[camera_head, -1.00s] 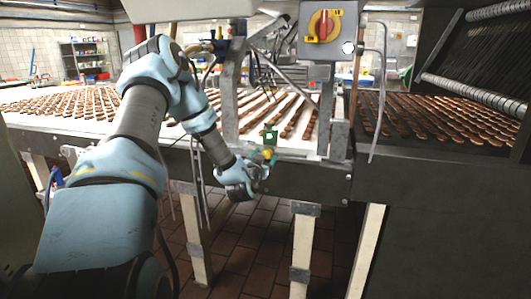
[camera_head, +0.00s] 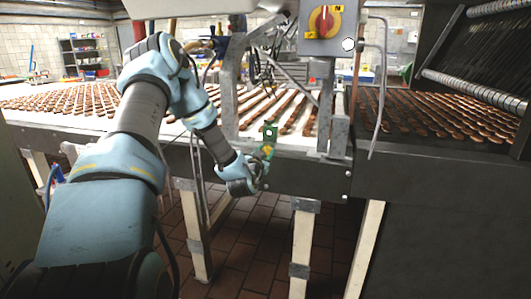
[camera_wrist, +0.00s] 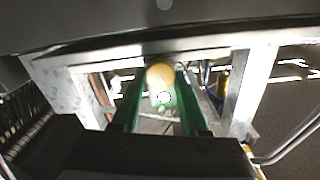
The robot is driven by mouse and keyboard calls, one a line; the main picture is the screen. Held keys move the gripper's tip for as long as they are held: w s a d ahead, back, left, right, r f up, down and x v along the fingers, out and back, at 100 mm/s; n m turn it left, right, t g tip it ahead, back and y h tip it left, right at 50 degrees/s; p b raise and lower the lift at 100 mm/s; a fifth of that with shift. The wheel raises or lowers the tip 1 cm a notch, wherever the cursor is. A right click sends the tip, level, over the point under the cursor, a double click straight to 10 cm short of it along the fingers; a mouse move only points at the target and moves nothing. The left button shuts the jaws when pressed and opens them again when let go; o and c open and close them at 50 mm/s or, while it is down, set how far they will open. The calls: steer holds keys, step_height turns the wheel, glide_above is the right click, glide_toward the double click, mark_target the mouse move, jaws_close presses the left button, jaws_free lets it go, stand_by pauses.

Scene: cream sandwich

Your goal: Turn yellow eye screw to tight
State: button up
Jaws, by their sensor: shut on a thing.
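The yellow eye screw (camera_wrist: 160,74) shows in the wrist view as a rounded yellow head between my two green fingers. My gripper (camera_wrist: 160,92) is shut on it, with a finger on each side. In the head view my gripper (camera_head: 265,152) is at the front edge of the conveyor frame, below the control box. The screw is mostly hidden there by the fingers, and its thread is not visible. How tight it sits cannot be told.
A grey control box (camera_head: 320,30) with a red and yellow switch hangs above right. Metal uprights (camera_head: 229,95) stand on both sides of the gripper. The conveyor (camera_head: 75,105) carries rows of brown biscuits. Open floor (camera_head: 250,240) lies below.

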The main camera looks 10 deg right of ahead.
steer(key=shift+b, duration=0.35)
jaws_close()
steer(key=shift+d+f+m+b, duration=0.1)
steer(key=shift+f+m+b, duration=0.1)
steer(key=shift+m+b, duration=0.9)
steer(key=m+b, duration=0.3)
steer(key=b, duration=0.2)
steer(key=shift+s+f, duration=0.1)
steer(key=shift+f, duration=0.05)
steer(key=m+b, duration=0.5)
steer(key=b, duration=0.2)
steer(key=shift+m, duration=0.3)
steer(key=m+b, duration=0.5)
steer(key=b, duration=0.1)
steer(key=shift+f, duration=0.1)
steer(key=m+b, duration=0.2)
steer(key=m, duration=0.2)
steer(key=shift+b, duration=0.4)
steer(key=shift+m+b, duration=0.55)
steer(key=shift+m, duration=0.55)
